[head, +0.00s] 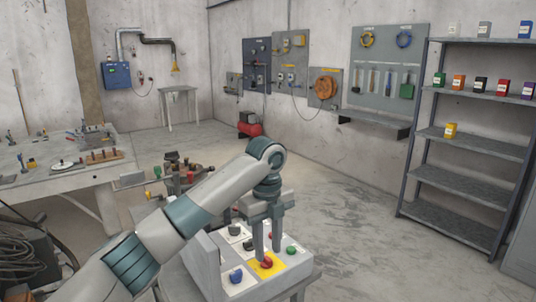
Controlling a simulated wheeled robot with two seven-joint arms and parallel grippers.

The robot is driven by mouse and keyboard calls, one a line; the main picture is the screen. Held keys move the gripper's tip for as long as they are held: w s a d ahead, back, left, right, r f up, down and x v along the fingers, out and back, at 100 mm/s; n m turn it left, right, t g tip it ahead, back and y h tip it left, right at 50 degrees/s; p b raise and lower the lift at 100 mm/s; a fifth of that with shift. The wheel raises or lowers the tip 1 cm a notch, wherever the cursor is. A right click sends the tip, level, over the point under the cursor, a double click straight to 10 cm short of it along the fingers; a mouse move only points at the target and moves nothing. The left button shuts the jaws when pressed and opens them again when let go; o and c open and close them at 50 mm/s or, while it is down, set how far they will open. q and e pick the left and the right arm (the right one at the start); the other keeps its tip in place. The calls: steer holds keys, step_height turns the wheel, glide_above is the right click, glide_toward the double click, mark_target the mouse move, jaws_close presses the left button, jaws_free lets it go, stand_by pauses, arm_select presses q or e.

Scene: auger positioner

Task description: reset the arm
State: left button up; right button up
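A grey control box (290,266) stands low in the middle of the head view, with several coloured buttons and knobs on its top. A red button (267,262) sits on a yellow square plate (255,267). A blue knob (236,276), a green button (291,250) and dark knobs (248,244) are around it. My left gripper (266,250) points down over the box, its fingertips close above or at the red button. A gap shows between its two fingers. I cannot tell whether it touches the button. My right gripper is not in view.
A workbench (70,180) with tools stands at the left. A metal shelf (470,145) with small coloured boxes stands at the right. The floor between is mostly clear.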

arm_select(q)
steer(key=s+f+n+h, duration=0.1)
steer(key=s+f+n, duration=0.4)
steer(key=f, duration=0.4)
steer(key=s+f+n+t+h, duration=0.1)
steer(key=s+f+n+h, duration=0.15)
steer(key=s+f, duration=0.5)
steer(key=s+f+n+h, duration=0.1)
steer(key=s+f+n, duration=0.35)
steer(key=f, duration=0.65)
steer(key=s+a+f+n+t+y, duration=0.1)
steer(key=s+a+f+n+y, duration=0.15)
steer(key=s+a+n, duration=0.7)
steer(key=s+a+f+n+t+y, duration=0.25)
steer(key=s+a+n, duration=0.25)
steer(key=s+a, duration=0.95)
steer(key=s+d+f+g, duration=0.1)
steer(key=s+f, duration=0.1)
steer(key=f, duration=1.3)
steer(key=s+d+f+g, duration=0.1)
steer(key=f, duration=1.4)
steer(key=s+a+f, duration=0.1)
steer(key=s+f, duration=0.7)
steer(key=s, duration=0.1)
steer(key=s+a+f+g, duration=0.1)
steer(key=s+a+f, duration=0.1)
steer(key=s+f, duration=0.6)
steer(key=shift+s+a+f, duration=0.3)
steer(key=shift+s+f, duration=0.1)
steer(key=shift+f, duration=0.05)
